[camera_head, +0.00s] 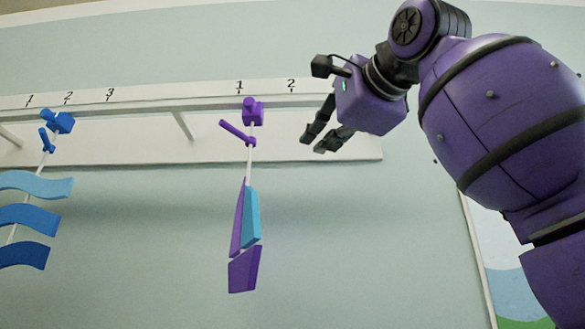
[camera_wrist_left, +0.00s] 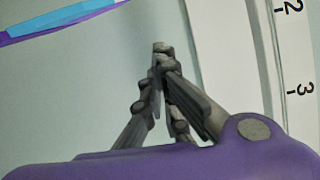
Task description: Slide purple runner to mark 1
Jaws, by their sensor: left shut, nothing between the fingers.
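The purple runner (camera_head: 253,112) sits on the white rail (camera_head: 205,104), just right of the printed mark 1 (camera_head: 239,87) in the head view and well left of mark 2 (camera_head: 291,84). A purple handle bar (camera_head: 236,131) sticks out below it, and a thin rod carries purple and teal panels (camera_head: 243,270). My left gripper (camera_head: 316,140) is shut and empty, to the right of the runner and apart from it, below the rail. In the left wrist view, its fingertips (camera_wrist_left: 161,50) meet; a purple and blue panel edge (camera_wrist_left: 60,18) shows at top left.
A blue runner (camera_head: 60,122) with wavy blue panels (camera_head: 30,218) hangs farther left under its own marks. A white bracket (camera_head: 183,126) supports the rail. A colourful picture (camera_head: 505,285) is on the wall at lower right. Space between the gripper and runner looks clear.

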